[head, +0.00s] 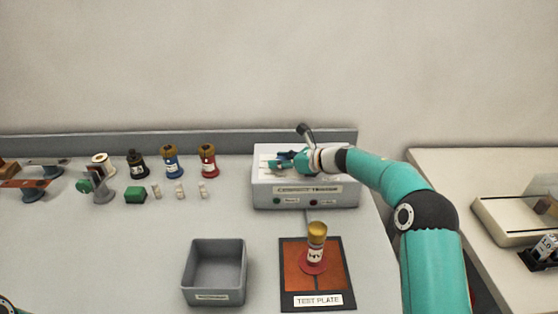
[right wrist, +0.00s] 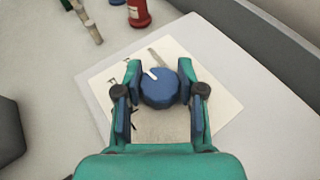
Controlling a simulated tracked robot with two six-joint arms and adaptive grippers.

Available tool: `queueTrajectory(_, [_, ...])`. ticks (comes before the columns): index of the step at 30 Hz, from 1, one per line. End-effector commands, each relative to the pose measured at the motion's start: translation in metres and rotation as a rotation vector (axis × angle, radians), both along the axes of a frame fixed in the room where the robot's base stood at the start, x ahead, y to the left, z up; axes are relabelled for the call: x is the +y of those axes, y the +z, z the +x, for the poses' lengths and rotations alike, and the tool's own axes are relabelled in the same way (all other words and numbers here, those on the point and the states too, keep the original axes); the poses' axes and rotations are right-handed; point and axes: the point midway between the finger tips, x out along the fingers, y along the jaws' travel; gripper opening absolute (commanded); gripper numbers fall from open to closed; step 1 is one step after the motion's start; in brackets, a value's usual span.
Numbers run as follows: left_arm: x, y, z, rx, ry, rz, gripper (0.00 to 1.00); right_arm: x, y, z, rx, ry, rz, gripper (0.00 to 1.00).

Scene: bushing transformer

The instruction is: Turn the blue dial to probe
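The blue dial (right wrist: 159,90) sits on a pale label plate (right wrist: 224,103) on top of the white box (head: 305,194). Its white pointer mark is toward the upper left in the right wrist view. My right gripper (right wrist: 160,76) has one finger on each side of the dial, and both fingertips appear to touch it. In the head view my right gripper (head: 284,163) is low over the box top and mostly hides the dial. The label lettering around the dial is too small to read. My left gripper is not in view.
A test plate (head: 296,292) with a gold-topped bushing (head: 316,246) stands in front of the box. A grey bin (head: 213,297) is left of it. Red (head: 208,162), blue (head: 172,162) and black (head: 136,164) bushings stand further left.

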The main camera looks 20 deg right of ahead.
Motion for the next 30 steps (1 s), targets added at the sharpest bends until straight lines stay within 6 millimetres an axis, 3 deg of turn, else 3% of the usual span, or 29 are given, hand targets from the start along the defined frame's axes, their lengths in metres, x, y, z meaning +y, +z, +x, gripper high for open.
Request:
queueTrajectory(1, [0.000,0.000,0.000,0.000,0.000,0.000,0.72,-0.001,0.000,0.000,-0.001,-0.002,-0.002,0.15])
queueTrajectory(3, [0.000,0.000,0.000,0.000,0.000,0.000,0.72,-0.001,0.000,0.000,-0.001,-0.002,-0.002,0.04])
queueTrajectory(11, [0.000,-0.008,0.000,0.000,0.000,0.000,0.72,0.003,-0.001,0.002,-0.003,-0.021,0.000,0.04])
queueTrajectory(30, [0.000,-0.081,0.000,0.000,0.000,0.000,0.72,0.004,-0.001,0.001,-0.006,-0.435,0.001,0.04])
